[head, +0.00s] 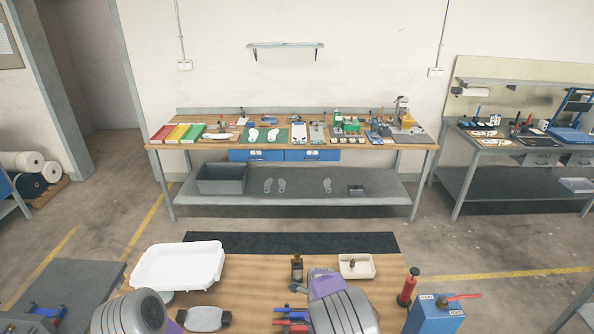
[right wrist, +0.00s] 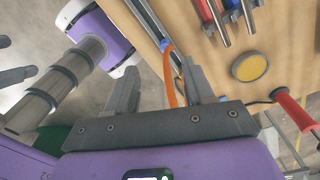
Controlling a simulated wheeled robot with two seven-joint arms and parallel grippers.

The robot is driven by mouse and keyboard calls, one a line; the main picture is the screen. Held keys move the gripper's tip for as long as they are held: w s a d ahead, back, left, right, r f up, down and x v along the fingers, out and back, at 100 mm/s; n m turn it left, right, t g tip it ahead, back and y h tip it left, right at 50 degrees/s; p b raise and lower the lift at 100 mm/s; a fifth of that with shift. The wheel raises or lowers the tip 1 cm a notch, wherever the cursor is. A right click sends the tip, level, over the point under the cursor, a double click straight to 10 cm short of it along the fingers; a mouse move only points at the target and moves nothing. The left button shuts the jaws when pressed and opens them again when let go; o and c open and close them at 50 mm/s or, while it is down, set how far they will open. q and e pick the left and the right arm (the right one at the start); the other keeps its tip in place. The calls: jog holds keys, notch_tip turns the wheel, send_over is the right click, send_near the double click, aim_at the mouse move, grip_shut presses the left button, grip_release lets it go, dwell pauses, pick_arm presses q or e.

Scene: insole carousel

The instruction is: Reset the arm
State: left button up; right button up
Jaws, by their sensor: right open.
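My right gripper (right wrist: 157,88) is open in the right wrist view, with its two grey fingers apart and nothing held between them. It is over the edge of the near wooden workbench (head: 250,272), and an orange-handled tool (right wrist: 172,75) shows beyond the gap between the fingers. In the head view my right arm covers the bench's front middle, and its gripper is hidden. My left arm shows at the lower left of the head view, and I cannot make out its gripper.
A white tray (head: 178,267) sits on the near bench's left. A brown bottle (head: 297,268), a small white box (head: 357,266) and red and blue hand tools (head: 291,318) lie by my right arm. A red-handled tool (head: 408,287) and blue box (head: 434,315) stand right.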

jog(key=s+d+f+n+y, duration=0.1)
jog(key=s+d+f+n, duration=0.65)
jog(key=s+f, duration=0.3)
jog(key=s+a+r+n+y, duration=0.1)
jog(key=s+a+n+y, duration=0.25)
jog(key=s+n, duration=1.05)
notch_tip(320, 180, down, 20)
jog(key=m+t+b, duration=0.1)
jog(key=b, duration=1.8)
jog(key=shift+s+r+b, duration=0.25)
jog(key=shift+s+b, duration=0.05)
jog(key=shift+s, duration=0.15)
